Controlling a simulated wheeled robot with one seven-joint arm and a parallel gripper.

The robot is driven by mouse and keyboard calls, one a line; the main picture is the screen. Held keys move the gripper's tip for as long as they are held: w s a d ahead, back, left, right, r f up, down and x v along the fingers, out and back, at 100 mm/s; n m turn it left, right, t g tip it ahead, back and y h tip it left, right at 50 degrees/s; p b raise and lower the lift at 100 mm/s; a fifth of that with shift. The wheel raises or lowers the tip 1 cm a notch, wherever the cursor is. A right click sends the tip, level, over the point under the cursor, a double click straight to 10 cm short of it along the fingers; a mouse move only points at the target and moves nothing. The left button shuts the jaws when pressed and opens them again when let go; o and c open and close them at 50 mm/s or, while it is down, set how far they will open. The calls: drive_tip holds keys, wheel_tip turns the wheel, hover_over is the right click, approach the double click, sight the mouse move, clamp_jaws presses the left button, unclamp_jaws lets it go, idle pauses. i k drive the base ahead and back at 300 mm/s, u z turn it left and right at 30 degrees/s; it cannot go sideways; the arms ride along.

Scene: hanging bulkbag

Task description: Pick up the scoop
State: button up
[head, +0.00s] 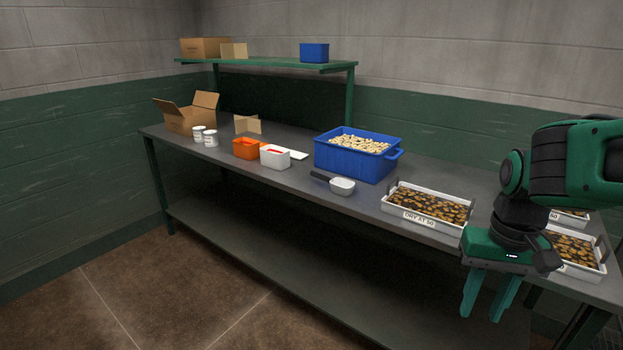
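The scoop (342,186) lies on the grey bench near its front edge. It has a pale bowl, and its dark handle (320,176) points to the left. It sits just in front of the blue crate. My gripper (484,312) hangs at the lower right, in front of the bench edge, with its two green fingers pointing down. The fingers are apart with nothing visible between them. My gripper is well to the right of the scoop and not touching it.
The blue crate (390,163) of pale pieces stands behind the scoop. A white tray (396,206) of dark pieces is to its right, more trays beyond. An orange tub (235,148), a white tub (266,160) and cans stand left. A shelf (270,65) spans the back.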

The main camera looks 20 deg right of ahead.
sight(330, 182)
drive_tip(key=u, duration=0.35)
drive_tip(key=i, duration=1.75)
drive_tip(key=z, duration=0.35)
